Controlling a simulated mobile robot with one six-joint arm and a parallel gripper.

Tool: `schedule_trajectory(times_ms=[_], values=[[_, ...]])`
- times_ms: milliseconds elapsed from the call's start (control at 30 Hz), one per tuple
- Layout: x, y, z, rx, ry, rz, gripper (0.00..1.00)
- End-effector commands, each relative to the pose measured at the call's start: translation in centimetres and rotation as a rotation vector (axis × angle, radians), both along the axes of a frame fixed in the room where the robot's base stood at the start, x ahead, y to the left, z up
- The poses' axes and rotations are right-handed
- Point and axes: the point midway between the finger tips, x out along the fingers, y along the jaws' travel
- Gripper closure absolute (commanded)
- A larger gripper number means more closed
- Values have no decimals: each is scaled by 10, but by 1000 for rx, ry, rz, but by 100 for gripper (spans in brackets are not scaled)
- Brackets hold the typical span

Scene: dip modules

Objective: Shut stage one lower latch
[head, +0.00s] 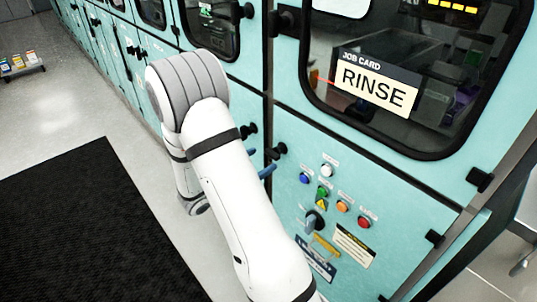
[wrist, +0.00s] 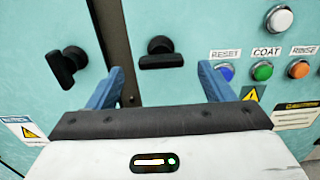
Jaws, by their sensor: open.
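Two black latches sit on either side of the dark seam between teal panels. In the wrist view the left latch (wrist: 68,66) has its handle tilted steeply down. I cannot tell from labels which one is the stage one lower latch. My gripper (wrist: 163,84) is open and empty, its blue fingers apart below and to the sides of the right latch. In the head view my arm hides most of the gripper; a blue finger (head: 267,171) shows.
Right of the latches are coloured buttons (head: 323,191), a selector knob (head: 315,220) and warning labels. Above is a window with a RINSE job card (head: 374,87). A dark mat (head: 80,225) lies on the clear floor at left.

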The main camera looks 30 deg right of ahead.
Motion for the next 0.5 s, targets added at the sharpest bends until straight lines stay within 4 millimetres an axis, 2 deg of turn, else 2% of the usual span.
schedule_trajectory(times_ms=[33, 200, 500], values=[[0, -10, 1, 0, 0, -5, 25], [3, -31, 1, 2, -1, -4, 25], [5, -40, 0, 2, -1, 0, 25]])
